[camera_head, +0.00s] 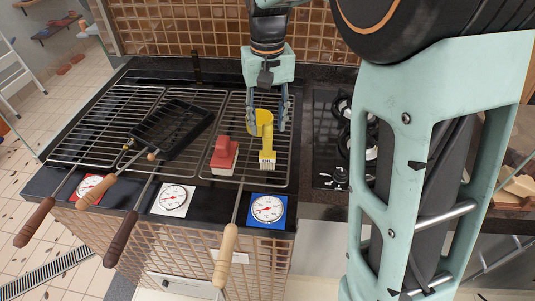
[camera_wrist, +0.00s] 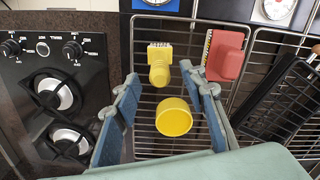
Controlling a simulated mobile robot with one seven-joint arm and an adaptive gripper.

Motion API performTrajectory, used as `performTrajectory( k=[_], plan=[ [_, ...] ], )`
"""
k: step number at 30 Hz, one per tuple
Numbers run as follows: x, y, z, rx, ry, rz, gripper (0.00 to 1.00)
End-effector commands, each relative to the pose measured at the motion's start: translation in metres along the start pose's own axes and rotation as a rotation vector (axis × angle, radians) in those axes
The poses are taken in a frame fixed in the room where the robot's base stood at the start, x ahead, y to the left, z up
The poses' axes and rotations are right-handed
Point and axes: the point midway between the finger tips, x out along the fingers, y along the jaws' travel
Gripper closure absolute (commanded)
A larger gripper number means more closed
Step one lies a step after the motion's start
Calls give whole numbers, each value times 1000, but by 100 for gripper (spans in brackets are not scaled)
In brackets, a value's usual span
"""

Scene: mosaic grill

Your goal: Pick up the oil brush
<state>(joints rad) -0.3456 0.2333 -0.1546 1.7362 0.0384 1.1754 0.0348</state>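The oil brush appears to be the yellow brush (camera_head: 267,142) with pale bristles, on the right grill grate. It also shows in the wrist view (camera_wrist: 160,72), just beyond and between my fingertips. A yellow cup (camera_head: 261,117) is close behind it; in the wrist view the cup (camera_wrist: 173,118) lies between my fingers. My gripper (camera_head: 268,124) is open above the grate, pointing down, and its fingers (camera_wrist: 159,76) are spread with nothing gripped. I cannot tell how far the fingertips are above the brush, or whether they touch the cup.
A red brush (camera_head: 224,153) sits close left of the yellow one. A black pan (camera_head: 171,130) lies farther left on the grates. Several long-handled skewers or tools jut over the front edge. A black cooktop (camera_wrist: 55,85) is beside the grill.

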Motion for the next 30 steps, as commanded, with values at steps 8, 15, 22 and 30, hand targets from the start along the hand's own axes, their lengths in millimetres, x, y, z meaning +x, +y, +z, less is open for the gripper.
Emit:
performTrajectory(
  k=[8,15,22,30],
  plan=[
    [22,0,0,-2,-1,0,61],
    [22,0,0,-2,0,0,71],
    [22,0,0,-1,0,0,97],
    [21,0,0,-1,1,0,100]
  ],
)
